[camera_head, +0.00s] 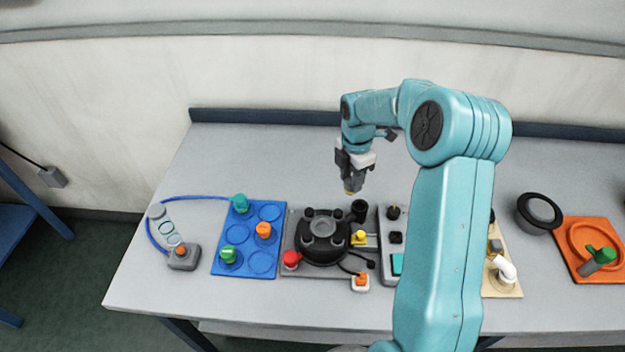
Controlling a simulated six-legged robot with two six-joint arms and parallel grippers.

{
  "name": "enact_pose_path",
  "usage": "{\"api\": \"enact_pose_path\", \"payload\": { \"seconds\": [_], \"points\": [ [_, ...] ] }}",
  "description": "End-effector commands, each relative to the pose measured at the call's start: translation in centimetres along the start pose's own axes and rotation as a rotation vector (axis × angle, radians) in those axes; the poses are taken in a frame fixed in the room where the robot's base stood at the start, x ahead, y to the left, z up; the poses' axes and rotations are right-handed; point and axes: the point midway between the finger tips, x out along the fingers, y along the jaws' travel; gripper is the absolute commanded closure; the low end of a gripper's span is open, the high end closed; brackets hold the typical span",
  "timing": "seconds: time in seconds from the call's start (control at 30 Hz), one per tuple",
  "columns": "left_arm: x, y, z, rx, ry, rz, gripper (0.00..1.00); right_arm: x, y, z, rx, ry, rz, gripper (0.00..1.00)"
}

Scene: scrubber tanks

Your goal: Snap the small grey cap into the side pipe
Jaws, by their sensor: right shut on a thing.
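My right gripper (350,188) hangs down above the back of the tank unit. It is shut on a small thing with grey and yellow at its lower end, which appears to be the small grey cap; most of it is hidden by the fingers. Below it stands a short black open pipe (359,208), apart from the gripper. The round black tank (323,250) sits on a grey plate (297,222). A yellow fitting (359,238) is at the tank's right side. I cannot tell for sure which one is the side pipe. My left gripper is out of view.
A blue tray (250,248) with green, teal and orange knobs lies left of the tank. A red knob (291,259) is at the tank's left. My right arm hides part of the bench.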

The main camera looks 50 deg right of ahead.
Motion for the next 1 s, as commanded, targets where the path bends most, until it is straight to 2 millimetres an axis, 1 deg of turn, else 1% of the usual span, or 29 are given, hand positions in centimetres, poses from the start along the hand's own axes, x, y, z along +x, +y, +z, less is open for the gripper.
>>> {"api": "enact_pose_path", "payload": {
  "seconds": [0.03, 0.1, 0.2, 0.27, 0.47, 0.8, 1.0],
  "points": [
    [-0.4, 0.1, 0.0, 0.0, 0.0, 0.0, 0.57, -0.8, -0.5, 1.1, 0.027, -0.001, 0.002, 0.96],
    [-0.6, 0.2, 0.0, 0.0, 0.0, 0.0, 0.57, -1.4, -1.0, 2.2, 0.051, 0.0, 0.001, 0.96],
    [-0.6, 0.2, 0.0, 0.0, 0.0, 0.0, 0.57, -1.6, -1.4, 3.1, 0.07, 0.001, -0.001, 0.96],
    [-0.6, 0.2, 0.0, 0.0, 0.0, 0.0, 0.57, -1.4, -1.5, 3.3, 0.074, 0.001, -0.001, 0.96],
    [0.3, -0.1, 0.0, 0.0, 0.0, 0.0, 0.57, -0.3, -1.5, 3.3, 0.074, 0.001, -0.001, 0.96],
    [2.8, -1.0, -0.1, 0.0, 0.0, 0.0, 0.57, 3.2, -1.5, 3.2, 0.074, 0.001, -0.001, 0.96],
    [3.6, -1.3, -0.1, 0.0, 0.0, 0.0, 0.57, 4.5, -1.5, 3.2, 0.074, 0.002, -0.001, 0.96]
  ]
}}
